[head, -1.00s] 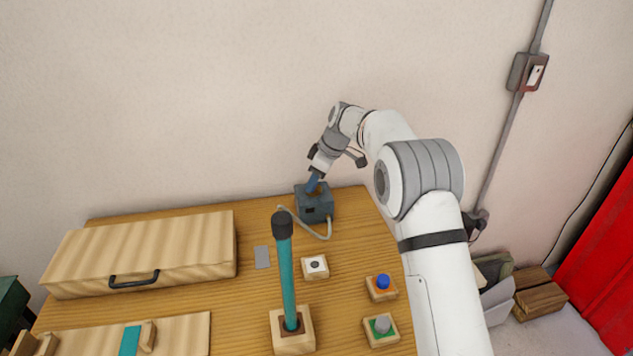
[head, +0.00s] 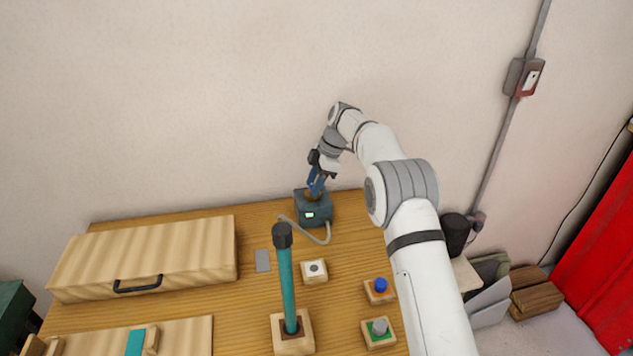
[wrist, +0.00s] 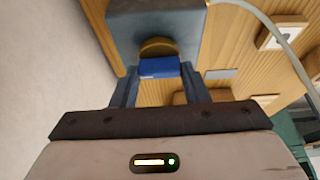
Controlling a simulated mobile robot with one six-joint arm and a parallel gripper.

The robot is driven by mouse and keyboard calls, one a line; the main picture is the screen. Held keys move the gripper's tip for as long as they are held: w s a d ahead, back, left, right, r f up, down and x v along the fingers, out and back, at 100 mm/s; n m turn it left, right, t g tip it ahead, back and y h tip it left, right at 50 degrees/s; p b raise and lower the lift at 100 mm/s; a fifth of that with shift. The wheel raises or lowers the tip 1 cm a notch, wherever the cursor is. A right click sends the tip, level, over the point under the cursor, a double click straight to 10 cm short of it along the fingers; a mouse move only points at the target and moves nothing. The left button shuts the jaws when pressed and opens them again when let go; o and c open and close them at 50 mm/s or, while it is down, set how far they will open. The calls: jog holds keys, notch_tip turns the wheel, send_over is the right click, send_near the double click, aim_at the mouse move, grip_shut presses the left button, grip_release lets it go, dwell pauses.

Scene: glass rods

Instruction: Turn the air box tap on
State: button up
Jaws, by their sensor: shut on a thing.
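The air box (head: 321,215) is a dark grey-blue box at the back right of the wooden bench, and a small green light shows on its front. In the wrist view the air box (wrist: 155,22) fills the top. Its tap has a round brass base (wrist: 158,46) and a blue handle (wrist: 160,67). My gripper (head: 314,183) is above the box in the head view. In the wrist view my gripper (wrist: 160,72) has its fingers on either side of the blue handle, shut on it. The fingers partly hide the tap in the head view.
A grey hose (head: 322,241) runs from the box over the bench. A teal lever (head: 287,290) stands upright in front. Push buttons in wooden blocks, one blue (head: 381,285), sit to the right. A wooden case with a handle (head: 138,286) lies at the left.

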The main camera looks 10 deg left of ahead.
jog(key=shift+w+d+r, duration=0.1)
jog(key=shift+w+r, duration=0.15)
jog(key=o, duration=0.9)
jog(key=shift+f, duration=0.15)
jog(key=shift+c, duration=0.2)
jog(key=shift+o, duration=0.6)
jog(key=v, duration=0.7)
jog(key=shift+r, duration=0.3)
